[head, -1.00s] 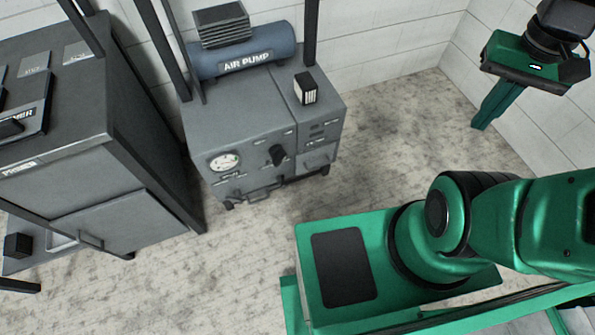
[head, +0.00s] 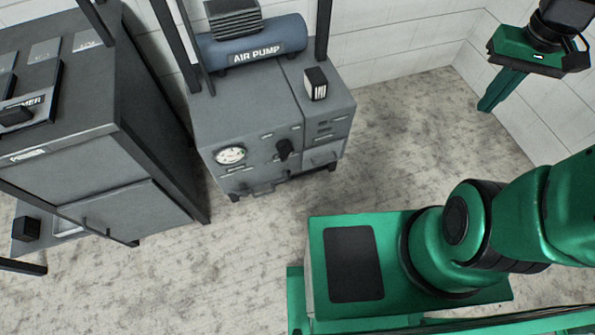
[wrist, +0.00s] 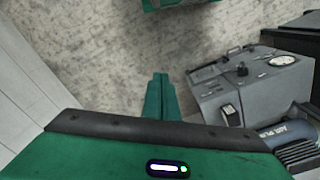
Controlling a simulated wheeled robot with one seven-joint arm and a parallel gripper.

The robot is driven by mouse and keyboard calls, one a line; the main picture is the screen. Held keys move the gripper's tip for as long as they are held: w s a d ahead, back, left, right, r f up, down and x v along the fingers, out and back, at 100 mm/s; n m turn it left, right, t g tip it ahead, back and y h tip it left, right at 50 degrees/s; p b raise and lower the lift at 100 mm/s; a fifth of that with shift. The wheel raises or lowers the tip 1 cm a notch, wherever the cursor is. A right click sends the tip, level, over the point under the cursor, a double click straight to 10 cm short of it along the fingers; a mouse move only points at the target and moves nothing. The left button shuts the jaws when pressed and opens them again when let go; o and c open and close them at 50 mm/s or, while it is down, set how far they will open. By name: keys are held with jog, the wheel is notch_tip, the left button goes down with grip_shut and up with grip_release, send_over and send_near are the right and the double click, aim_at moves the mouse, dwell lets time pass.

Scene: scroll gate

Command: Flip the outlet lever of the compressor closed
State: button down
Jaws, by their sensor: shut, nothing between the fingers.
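The compressor (head: 243,107) is a grey cabinet with a blue tank marked AIR PUMP (head: 257,53) on top. Its front carries a round white gauge (head: 230,155) and a black knob or lever (head: 285,149). A low handle-like part (head: 262,187) is at the bottom front. I cannot read which part is the outlet lever. My gripper (head: 487,105) is at the upper right of the head view, shut, empty and pointing down, well apart from the compressor. The wrist view shows its green fingers (wrist: 160,95) together, with the compressor (wrist: 225,85) to their right.
A black-and-white block (head: 316,84) sits on the compressor top. A dark cabinet marked PRIMER (head: 60,172) stands to the left. Dark posts (head: 180,45) rise beside the compressor. White walls (head: 410,40) close the back and right. The floor (head: 400,130) right of the compressor is clear.

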aim_at(288, 176)
jog(key=w+a+f+n+y, duration=0.1)
jog(key=w+a+f+n, duration=0.3)
jog(key=w+f, duration=0.75)
jog(key=w+a+f+n+y, duration=0.25)
jog(key=w+a+f, duration=0.25)
jog(key=w+f, duration=0.65)
jog(key=s+a+f+t+y, duration=0.1)
jog(key=a+f, duration=0.8)
jog(key=f, duration=0.5)
jog(key=s+a+f+n+y, duration=0.1)
jog(key=a+f, duration=0.9)
jog(key=f, duration=0.3)
jog(key=s+a+f+t+y, duration=0.1)
jog(key=a+f, duration=0.9)
jog(key=f, duration=0.4)
jog(key=shift+s+f+n+t+y, duration=0.3)
jog(key=shift+f+n+y, duration=0.05)
jog(key=shift+r, duration=0.1)
